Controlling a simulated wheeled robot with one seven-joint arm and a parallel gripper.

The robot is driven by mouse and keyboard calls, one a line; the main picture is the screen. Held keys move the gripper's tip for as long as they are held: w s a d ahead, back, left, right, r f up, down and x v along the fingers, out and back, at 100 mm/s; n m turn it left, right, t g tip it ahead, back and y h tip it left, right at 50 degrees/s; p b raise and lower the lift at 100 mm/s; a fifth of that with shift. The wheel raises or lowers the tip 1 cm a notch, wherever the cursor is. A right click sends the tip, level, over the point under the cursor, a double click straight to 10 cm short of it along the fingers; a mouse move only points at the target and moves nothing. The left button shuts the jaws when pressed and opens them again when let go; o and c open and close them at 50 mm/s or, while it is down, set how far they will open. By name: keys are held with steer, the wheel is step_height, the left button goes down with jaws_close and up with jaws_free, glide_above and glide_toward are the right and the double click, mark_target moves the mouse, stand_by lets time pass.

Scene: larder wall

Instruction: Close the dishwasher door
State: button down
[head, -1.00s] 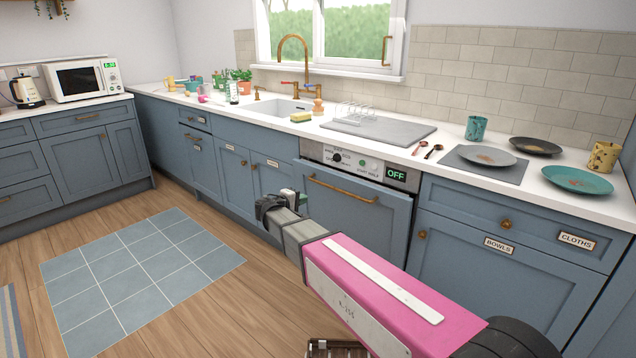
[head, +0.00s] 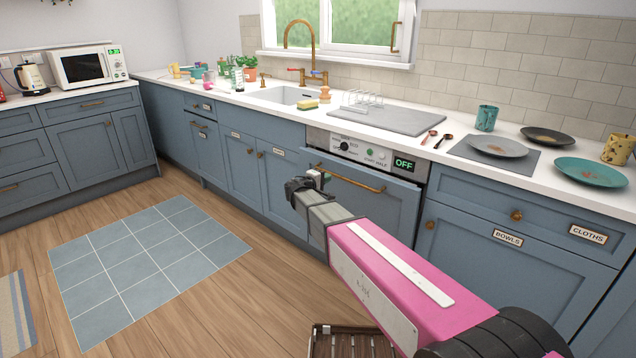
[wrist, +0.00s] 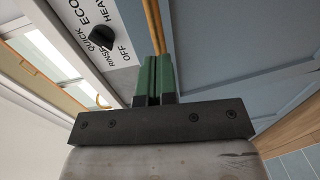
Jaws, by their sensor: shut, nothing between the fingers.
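The dishwasher door (head: 388,212) is a blue panel with a long brass handle (head: 352,180), below a grey control panel (head: 345,147) showing OFF. The door is upright or nearly so, its top edge slightly proud of the control panel; I cannot tell whether it is fully flush. My gripper (head: 319,179) is shut and empty, in front of the door's upper left, near the handle's left end. In the wrist view the green fingers (wrist: 154,76) are together and point along the brass handle (wrist: 153,28), beside the control dial (wrist: 102,38). Contact is unclear. My arm hides the door's lower part.
Blue cabinets flank the dishwasher, with a BOWLS cupboard (head: 500,262) at right. The worktop above holds plates, mugs and a toast rack (head: 362,101). A brown slatted thing (head: 340,341) lies low in front.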

steer(key=shift+x, duration=0.85)
